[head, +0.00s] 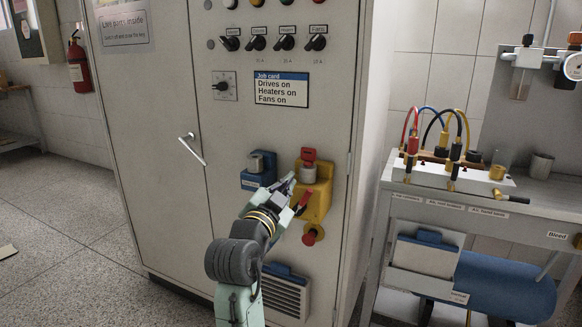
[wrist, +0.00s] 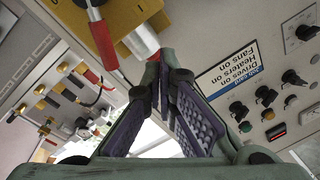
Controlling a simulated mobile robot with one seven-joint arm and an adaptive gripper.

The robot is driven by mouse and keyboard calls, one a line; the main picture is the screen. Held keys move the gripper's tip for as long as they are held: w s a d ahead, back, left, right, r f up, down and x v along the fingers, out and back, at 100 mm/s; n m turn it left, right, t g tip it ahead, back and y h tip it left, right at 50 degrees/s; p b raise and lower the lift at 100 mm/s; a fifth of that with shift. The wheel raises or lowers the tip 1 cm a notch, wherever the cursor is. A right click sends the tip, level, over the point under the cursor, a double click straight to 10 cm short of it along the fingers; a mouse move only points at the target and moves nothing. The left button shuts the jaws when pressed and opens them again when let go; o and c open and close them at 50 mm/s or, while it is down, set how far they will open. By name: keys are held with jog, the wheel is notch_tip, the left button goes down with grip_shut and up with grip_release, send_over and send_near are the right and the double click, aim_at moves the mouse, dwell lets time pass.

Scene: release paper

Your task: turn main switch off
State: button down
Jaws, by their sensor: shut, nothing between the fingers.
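A red lever handle (head: 304,201) sits on a yellow box (head: 319,203) on the grey cabinet door. In the wrist view the red handle (wrist: 101,42) slants across the yellow box (wrist: 72,16). A silver cylinder (head: 307,174) with a red tag above it sits atop the box. My gripper (head: 291,181) is shut and empty, its tips just left of the cylinder and above the handle. In the wrist view my gripper (wrist: 157,60) points at the silver cylinder (wrist: 142,43); contact cannot be told. Several black rotary knobs (head: 285,43) sit higher on the door.
A blue box (head: 253,181) with a grey cylinder is left of my gripper. A red button (head: 313,235) sits below the yellow box. A job card (head: 281,90) reads drives, heaters and fans on. A door handle (head: 191,148) is further left. A bench (head: 540,190) stands right.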

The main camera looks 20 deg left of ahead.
jog(key=s+a+n+g+h+p, duration=0.1)
jog(key=s+a+n+p, duration=0.1)
jog(key=s+n+p, duration=0.45)
jog(key=s+a+n+h+p, duration=0.25)
jog(key=n+p, duration=0.55)
jog(key=n, duration=0.4)
jog(key=w+d+f+y+p, duration=0.1)
jog(key=w+d+f+p, duration=0.1)
jog(key=w, duration=0.8)
jog(key=shift+d+p, duration=0.85)
jog(key=shift+d, duration=0.45)
